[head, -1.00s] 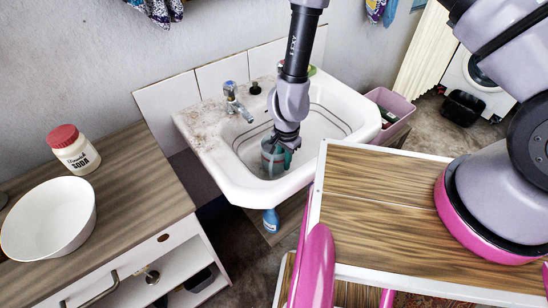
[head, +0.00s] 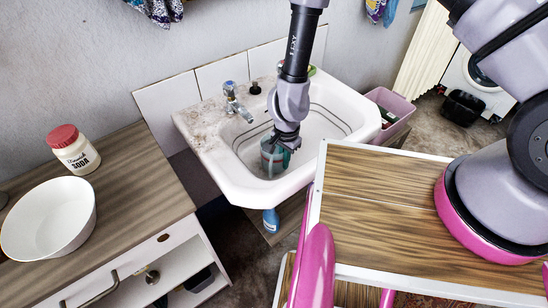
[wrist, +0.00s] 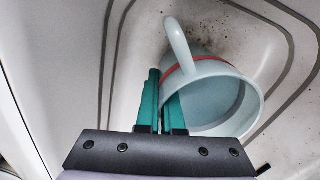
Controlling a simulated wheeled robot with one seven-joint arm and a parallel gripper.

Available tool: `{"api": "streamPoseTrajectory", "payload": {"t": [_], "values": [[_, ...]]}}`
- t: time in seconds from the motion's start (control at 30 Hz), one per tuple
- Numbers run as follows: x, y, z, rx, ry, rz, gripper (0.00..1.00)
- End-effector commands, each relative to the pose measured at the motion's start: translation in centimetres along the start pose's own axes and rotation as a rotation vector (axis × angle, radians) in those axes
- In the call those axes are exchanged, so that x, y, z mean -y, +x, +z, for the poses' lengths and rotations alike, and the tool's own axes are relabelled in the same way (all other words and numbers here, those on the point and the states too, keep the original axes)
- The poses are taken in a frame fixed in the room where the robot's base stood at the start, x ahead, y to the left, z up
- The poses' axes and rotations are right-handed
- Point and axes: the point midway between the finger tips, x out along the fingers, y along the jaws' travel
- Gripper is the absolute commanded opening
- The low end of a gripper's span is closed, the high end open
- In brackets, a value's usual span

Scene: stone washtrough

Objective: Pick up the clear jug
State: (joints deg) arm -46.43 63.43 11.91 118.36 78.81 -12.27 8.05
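The clear jug (head: 268,156), pale and see-through with a red band, is in the basin of the sink. In the wrist view the jug (wrist: 225,95) has its mouth toward the camera and its handle at the upper left. My gripper (wrist: 163,98) has its two teal fingers close together at the jug's left wall, one on the outer side and one at the mouth, with the wall between them. It looks shut on that wall. In the head view my gripper (head: 283,154) partly covers the jug. Whether the jug's base touches the basin cannot be told.
The white sink (head: 229,173) has a tap (head: 236,101) at its back left. A counter (head: 140,170) at left holds a white bowl (head: 48,222) and a soda jar (head: 76,152). A pink bin (head: 398,108) stands right of the sink. A blue bottle (head: 271,220) is below.

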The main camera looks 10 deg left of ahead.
Motion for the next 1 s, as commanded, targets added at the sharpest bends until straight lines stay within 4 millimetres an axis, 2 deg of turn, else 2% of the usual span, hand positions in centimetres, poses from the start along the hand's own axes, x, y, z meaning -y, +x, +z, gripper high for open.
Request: {"api": "streamPoseTrajectory", "payload": {"t": [0.77,1.0], "values": [[0.0,-0.1,0.0,0.000,-0.001,-0.001,0.00],[0.1,-1.2,0.0,-0.003,-0.003,0.003,0.00]]}}
